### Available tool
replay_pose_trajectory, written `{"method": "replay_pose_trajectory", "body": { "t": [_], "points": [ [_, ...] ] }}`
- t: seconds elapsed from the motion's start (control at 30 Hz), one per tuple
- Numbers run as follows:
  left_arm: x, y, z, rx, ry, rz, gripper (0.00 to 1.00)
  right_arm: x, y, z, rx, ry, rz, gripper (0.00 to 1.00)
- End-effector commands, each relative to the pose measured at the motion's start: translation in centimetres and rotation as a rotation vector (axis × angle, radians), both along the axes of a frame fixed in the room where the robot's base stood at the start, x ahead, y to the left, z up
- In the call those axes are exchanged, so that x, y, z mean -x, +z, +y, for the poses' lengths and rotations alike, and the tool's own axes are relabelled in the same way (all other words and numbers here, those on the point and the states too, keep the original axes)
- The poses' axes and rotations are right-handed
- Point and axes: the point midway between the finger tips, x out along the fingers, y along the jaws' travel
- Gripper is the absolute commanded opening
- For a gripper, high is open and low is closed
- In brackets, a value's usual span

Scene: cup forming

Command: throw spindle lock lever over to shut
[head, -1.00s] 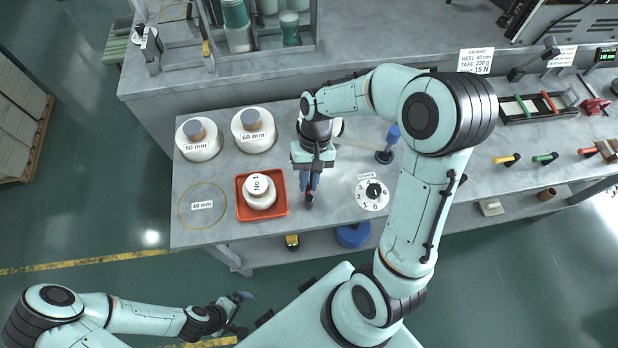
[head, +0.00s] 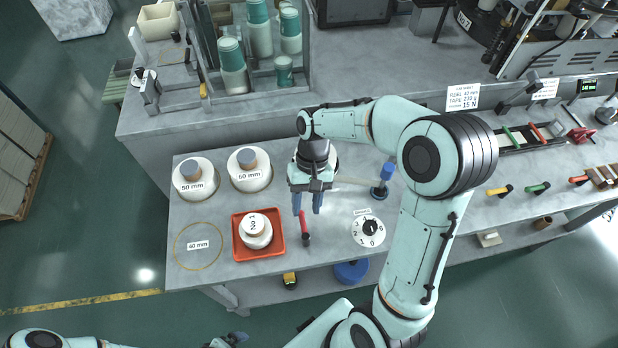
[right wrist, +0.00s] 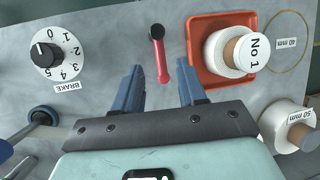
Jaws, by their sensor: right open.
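The lock lever is a short red bar with a black knob (head: 304,225), at the front of the grey counter between the red tray and the brake dial. In the right wrist view the red bar (right wrist: 162,62) points toward me, with its black knob at the far end. My right gripper (head: 307,205) is open and empty, just behind the lever, with blue fingers apart. In the wrist view the fingers (right wrist: 160,70) lie either side of the lever's line, with no visible contact. My left gripper (head: 230,341) is partly cut off at the bottom edge; its jaws are unclear.
The red tray (head: 237,250) with the No 1 reel (head: 255,236) is left of the lever. The brake dial (head: 369,231) is to the right. White 50 mm (head: 194,183) and 60 mm (head: 250,172) reels stand behind. A blue-topped post (head: 383,183) is at the right.

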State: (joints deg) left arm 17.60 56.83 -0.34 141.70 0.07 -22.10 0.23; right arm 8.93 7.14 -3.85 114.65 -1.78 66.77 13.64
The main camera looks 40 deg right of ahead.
Motion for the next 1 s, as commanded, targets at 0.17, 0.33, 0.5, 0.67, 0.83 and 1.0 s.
{"method": "replay_pose_trajectory", "body": {
  "t": [0.17,0.33,0.5,0.67,0.83,1.0],
  "points": [
    [-0.9,0.9,0.0,0.000,0.000,-0.010,1.00,-1.3,4.1,-1.5,0.001,-0.001,-0.007,0.41],
    [-1.4,1.4,0.0,0.000,0.000,-0.016,1.00,-2.0,6.6,-2.4,0.001,0.000,-0.004,0.41],
    [-1.6,1.6,0.0,0.000,0.000,-0.018,1.00,-2.2,7.8,-2.9,0.001,0.001,-0.002,0.41],
    [-1.6,1.6,0.0,0.000,0.000,-0.018,1.00,-2.2,7.9,-2.9,0.000,0.001,-0.001,0.41],
    [-1.5,1.6,0.0,-0.001,0.000,-0.018,1.00,-2.2,7.9,-2.9,0.000,0.001,-0.001,0.41],
    [-1.5,1.6,0.0,-0.001,0.000,-0.018,1.00,-2.2,7.9,-2.9,0.000,0.001,-0.001,0.41]
  ]
}}
